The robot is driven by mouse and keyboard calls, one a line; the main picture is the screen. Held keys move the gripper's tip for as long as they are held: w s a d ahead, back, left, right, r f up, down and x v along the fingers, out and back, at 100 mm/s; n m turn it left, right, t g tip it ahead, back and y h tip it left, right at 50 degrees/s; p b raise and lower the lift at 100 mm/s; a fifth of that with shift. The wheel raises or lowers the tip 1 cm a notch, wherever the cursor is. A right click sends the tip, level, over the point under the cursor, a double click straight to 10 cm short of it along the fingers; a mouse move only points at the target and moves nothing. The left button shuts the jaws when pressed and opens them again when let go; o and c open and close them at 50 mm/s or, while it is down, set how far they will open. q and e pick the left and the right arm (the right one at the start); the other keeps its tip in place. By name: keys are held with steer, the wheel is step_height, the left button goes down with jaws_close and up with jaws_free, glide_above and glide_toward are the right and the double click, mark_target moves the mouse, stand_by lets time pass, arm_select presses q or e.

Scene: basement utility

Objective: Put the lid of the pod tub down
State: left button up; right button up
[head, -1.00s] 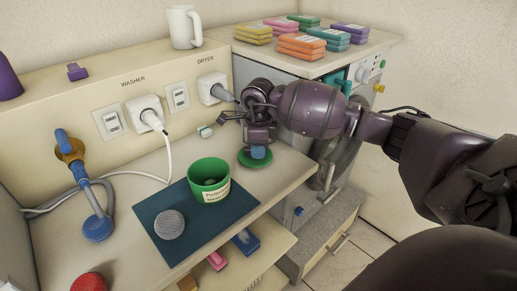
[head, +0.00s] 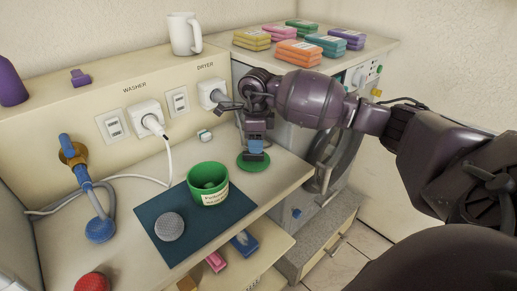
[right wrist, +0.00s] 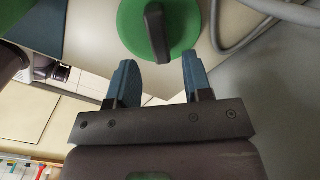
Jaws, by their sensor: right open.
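The pod tub (head: 196,189) is green with a cream label and stands uncovered on a dark blue mat; something green shows inside it. Its round green lid (head: 246,165) lies flat on the shelf to the right of the mat, near the front edge. The lid also shows in the right wrist view (right wrist: 186,26), with a dark bar handle (right wrist: 156,35) across it. My right gripper (head: 255,151) is just above the lid. Its blue fingers (right wrist: 160,65) are apart and empty, with the handle beyond the tips. My left gripper is not in view.
A blue-ended hose (head: 99,229) stands at left. Several coloured packs (head: 300,52) lie on the machine top.

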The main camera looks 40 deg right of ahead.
arm_select(q)
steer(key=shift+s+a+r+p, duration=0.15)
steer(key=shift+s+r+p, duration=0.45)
steer(key=shift+p, duration=0.5)
arm_select(e)
step_height(320, 180, up, 8)
steer(key=shift+f, duration=0.15)
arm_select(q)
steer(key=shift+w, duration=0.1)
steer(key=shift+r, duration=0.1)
arm_select(e)
steer(key=shift+s, duration=0.1)
